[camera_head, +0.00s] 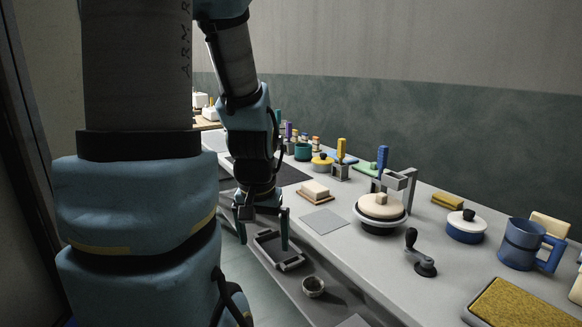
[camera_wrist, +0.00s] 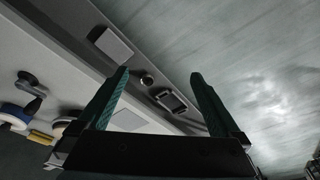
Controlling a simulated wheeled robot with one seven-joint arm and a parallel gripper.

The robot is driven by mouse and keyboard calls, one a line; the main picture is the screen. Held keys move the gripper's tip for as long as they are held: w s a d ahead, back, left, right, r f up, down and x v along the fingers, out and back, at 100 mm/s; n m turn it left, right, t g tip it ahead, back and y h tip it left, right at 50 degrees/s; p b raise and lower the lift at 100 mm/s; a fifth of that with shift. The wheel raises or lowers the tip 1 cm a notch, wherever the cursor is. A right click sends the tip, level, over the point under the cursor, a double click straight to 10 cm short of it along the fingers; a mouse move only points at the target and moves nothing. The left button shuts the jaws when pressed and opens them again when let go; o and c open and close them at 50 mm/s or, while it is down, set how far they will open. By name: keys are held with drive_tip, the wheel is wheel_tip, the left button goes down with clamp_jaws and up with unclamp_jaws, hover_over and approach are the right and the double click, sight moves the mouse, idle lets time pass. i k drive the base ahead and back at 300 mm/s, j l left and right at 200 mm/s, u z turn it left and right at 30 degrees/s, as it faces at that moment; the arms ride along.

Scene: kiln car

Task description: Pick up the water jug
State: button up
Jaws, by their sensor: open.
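The water jug (camera_head: 522,244) is a blue vessel with a side handle. It stands upright on the counter at the far right of the head view. I cannot make it out in the wrist view. My gripper (camera_head: 264,230) hangs fingers down at the counter's front edge, left of the picture's middle and well apart from the jug. Its two green fingers are spread with nothing between them, as the wrist view (camera_wrist: 159,75) also shows.
Between gripper and jug, the grey counter (camera_head: 330,250) holds a lidded bowl (camera_head: 380,208), a crank handle (camera_head: 420,257) and a blue lidded pot (camera_head: 465,228). A yellow-topped block (camera_head: 520,305) lies in front of the jug. Below are a tray (camera_head: 278,250) and small bowl (camera_head: 313,286).

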sight(523, 239)
drive_tip(key=z, duration=2.25)
drive_tip(key=i+l, duration=0.15)
drive_tip(key=l, duration=0.15)
drive_tip(key=i+l, duration=0.2)
drive_tip(key=i+l+u, duration=0.1)
drive_tip(key=l+u, duration=0.45)
drive_tip(key=u, duration=0.2)
drive_tip(key=i+l+u, duration=0.1)
drive_tip(key=l+u, duration=0.25)
drive_tip(key=u, duration=1.75)
drive_tip(key=i+j, duration=0.05)
